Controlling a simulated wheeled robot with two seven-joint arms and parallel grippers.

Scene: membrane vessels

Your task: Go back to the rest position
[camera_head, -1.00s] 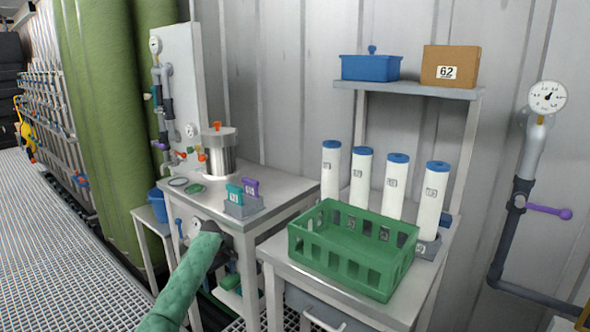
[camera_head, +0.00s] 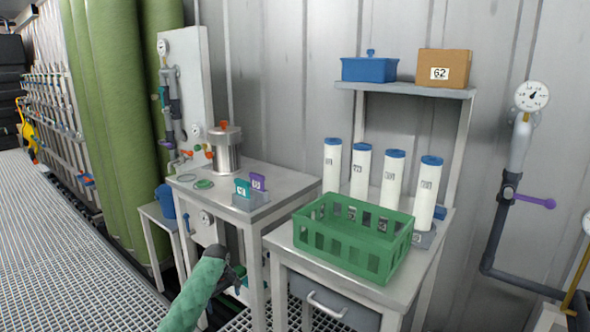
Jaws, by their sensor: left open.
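My left arm comes in at the bottom in a green sleeve. My left gripper (camera_head: 232,276) is dark and small at its end, in front of the left metal table (camera_head: 290,182) and below its top. It is open, and I see nothing held in it. My right gripper is not in view.
A green crate (camera_head: 345,262) stands on the right table (camera_head: 283,240), with several white blue-capped cartridges (camera_head: 390,178) behind it. The left table bears a steel vessel (camera_head: 226,152) and a grey holder (camera_head: 250,201) with tags. Grated floor (camera_head: 60,260) lies clear at left.

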